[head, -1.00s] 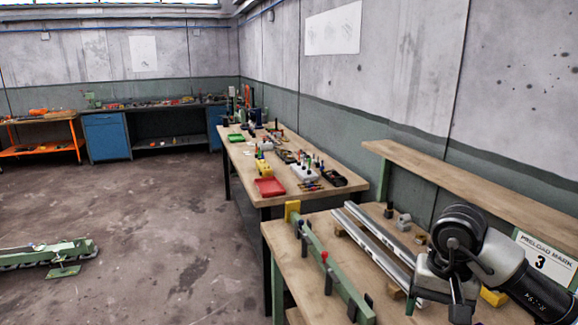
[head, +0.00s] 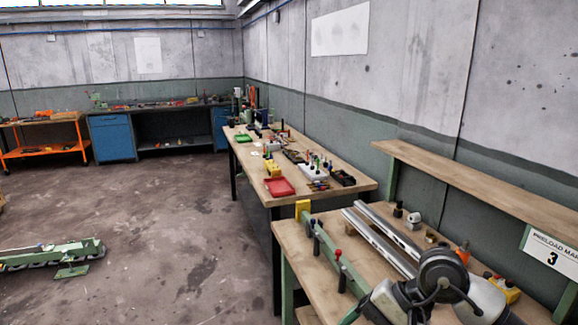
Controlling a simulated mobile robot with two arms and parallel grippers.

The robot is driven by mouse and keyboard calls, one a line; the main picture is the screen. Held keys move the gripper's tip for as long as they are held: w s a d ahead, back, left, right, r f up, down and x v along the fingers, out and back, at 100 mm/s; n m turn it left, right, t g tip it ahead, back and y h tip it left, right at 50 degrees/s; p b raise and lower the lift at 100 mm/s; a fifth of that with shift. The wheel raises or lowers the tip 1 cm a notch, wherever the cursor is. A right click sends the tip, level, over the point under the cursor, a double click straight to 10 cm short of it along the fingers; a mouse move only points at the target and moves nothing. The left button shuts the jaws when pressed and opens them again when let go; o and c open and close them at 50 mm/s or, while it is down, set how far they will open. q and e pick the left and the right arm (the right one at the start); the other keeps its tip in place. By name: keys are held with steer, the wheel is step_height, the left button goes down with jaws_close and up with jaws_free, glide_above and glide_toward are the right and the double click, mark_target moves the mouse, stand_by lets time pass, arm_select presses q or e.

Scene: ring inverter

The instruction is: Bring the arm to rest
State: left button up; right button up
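My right arm comes in at the bottom right, over the near workbench (head: 318,262). Its round black joint (head: 443,272) and pale grey links show in front of the bench's right part. My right gripper's fingers cannot be made out; the end of the arm runs down to the bottom edge of the picture. Whether it holds anything is hidden. My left arm and gripper are not in view.
Two metal rails (head: 378,236) and a green bar (head: 338,262) with a yellow end lie on the near bench. A shelf (head: 470,183) runs behind, with a "PRELOAD MARK 3" sign (head: 553,246). A farther bench (head: 345,172) holds a red tray (head: 279,187).

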steer(key=s+a+r+m+t+y, duration=0.35)
steer(key=a+r+m+y, duration=0.55)
steer(key=m+y, duration=0.4)
steer(key=w+d+m+t+h, duration=0.2)
steer(key=d+m+t+h, duration=0.1)
steer(key=m+t, duration=0.65)
steer(key=w+d+m+t+h, duration=0.2)
steer(key=d+m+t+h, duration=0.15)
steer(key=m+t, duration=0.6)
steer(key=d+f+m+g+h, duration=0.2)
steer(key=d+f+m+h, duration=0.3)
steer(key=m, duration=0.5)
steer(key=d+f+m+g+h, duration=0.2)
steer(key=d+f+m+h, duration=0.1)
steer(key=f+m+h, duration=0.6)
steer(key=s+d+f+m+g, duration=0.1)
steer(key=s+f+m+g, duration=0.6)
steer(key=s, duration=0.3)
steer(key=s+d+f+m+g, duration=0.2)
steer(key=s+f+m+g, duration=0.4)
steer(key=s+f+g, duration=0.4)
step_height(320, 180, down, 24)
steer(key=s+t, duration=0.1)
steer(key=s, duration=0.1)
steer(key=s+d+f+n+g, duration=0.1)
steer(key=s+d+f, duration=0.1)
steer(key=s+f, duration=1.3)
steer(key=shift+f, duration=0.15)
